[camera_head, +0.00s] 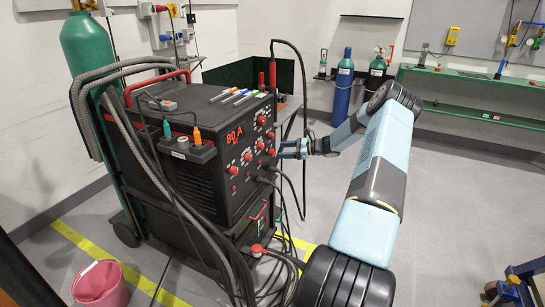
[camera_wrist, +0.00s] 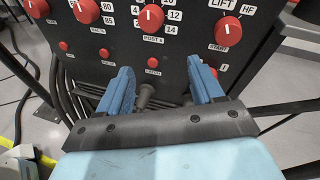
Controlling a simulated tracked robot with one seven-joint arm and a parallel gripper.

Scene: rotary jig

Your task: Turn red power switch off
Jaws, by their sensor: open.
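The black welding machine (camera_head: 222,110) stands left of centre in the head view, its front panel set with red knobs. In the wrist view, a small red piece (camera_wrist: 213,72) shows beside an "I" mark at the right finger; it may be the power switch, but the finger hides most of it. My gripper (camera_head: 292,149) is in front of the panel, at its right side. In the wrist view my gripper (camera_wrist: 163,88) is open and empty, both blue fingers pointing at the lower panel. A dark cable plug (camera_wrist: 146,95) shows between the fingers. Contact with the panel cannot be told.
A large red knob (camera_wrist: 228,33) marked START sits above the right finger. Several cables hang below the panel. A green gas cylinder (camera_head: 88,50) stands behind the machine, and a pink bucket (camera_head: 100,284) at lower left.

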